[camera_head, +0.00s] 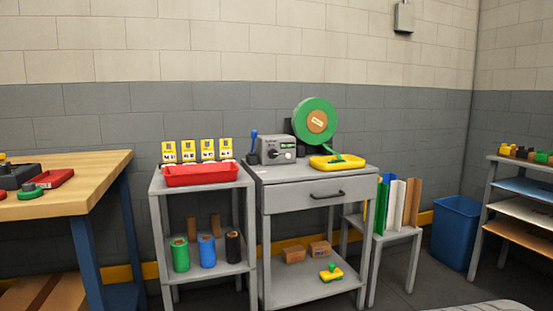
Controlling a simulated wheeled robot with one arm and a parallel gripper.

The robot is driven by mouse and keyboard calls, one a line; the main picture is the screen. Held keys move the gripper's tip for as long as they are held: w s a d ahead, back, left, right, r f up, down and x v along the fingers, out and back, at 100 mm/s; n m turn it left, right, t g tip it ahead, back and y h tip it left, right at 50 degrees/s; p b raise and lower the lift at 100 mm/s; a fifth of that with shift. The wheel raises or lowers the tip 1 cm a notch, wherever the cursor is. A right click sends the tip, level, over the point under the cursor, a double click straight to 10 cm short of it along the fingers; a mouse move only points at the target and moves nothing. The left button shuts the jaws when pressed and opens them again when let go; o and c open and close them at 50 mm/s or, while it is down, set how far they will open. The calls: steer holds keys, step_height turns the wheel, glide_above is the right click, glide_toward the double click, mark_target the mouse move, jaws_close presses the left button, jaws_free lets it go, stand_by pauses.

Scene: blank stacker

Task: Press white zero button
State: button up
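A small grey control box (278,151) stands on top of the grey drawer table (310,174) near the middle of the view. Its front has a dark round knob, a small greenish display and a few tiny marks. A white zero button is too small to make out on it. My gripper is not in view.
A blue-handled lever (254,143) stands left of the box, and a green reel (316,121) with a yellow tray (337,162) is right of it. A red tray (201,174) sits on the left stand. A wooden bench (70,189) is far left; a blue bin (455,230) is right.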

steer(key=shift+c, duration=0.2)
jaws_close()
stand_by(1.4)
